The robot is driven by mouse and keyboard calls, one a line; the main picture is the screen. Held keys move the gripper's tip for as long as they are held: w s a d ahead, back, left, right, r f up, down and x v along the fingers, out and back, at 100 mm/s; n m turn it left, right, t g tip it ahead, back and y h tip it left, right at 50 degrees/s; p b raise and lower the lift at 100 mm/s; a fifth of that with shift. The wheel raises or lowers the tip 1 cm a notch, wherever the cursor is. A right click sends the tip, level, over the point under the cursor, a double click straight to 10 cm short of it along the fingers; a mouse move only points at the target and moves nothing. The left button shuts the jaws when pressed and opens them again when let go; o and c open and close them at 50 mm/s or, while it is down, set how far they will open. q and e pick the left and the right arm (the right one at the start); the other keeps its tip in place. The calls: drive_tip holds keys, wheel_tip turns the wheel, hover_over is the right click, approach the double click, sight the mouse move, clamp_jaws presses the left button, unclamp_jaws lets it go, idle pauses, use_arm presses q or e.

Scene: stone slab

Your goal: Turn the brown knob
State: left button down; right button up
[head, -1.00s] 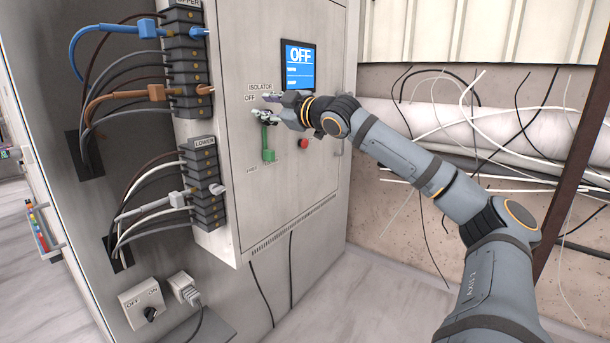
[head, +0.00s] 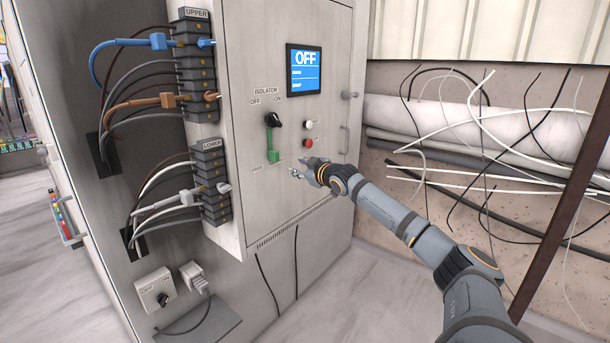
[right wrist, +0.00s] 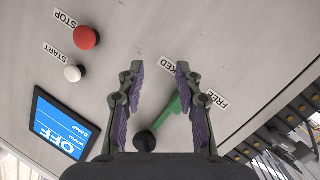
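I see no knob that is clearly brown. On the cabinet front, under the ISOLATOR label, is a black knob (head: 273,120) with a green lever (head: 272,146) hanging below it. A second black knob (head: 163,299) is on a low OFF/ON box. My right gripper (head: 297,173) is in front of the panel, below and right of the green lever. My left gripper is out of view.
The screen (head: 304,70) reads OFF. A white start button (head: 309,125) and red stop button (head: 308,143) are right of the isolator. Cables and plugs, including a brown plug (head: 168,101), stick out at the left. A cabinet handle (head: 346,138) is at the right.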

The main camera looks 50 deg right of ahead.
drive_tip(key=shift+s+d+f+m, duration=0.1)
drive_tip(key=shift+d+f, duration=0.05)
drive_tip(key=shift+f, duration=0.45)
drive_tip(key=shift+s+d+f+m, duration=0.1)
drive_tip(key=shift+d+f, duration=0.1)
drive_tip(key=shift+f, duration=0.35)
drive_tip(key=shift+s+d+f+m, duration=0.1)
drive_tip(key=shift+d+f, duration=0.05)
drive_tip(key=shift+f, duration=0.45)
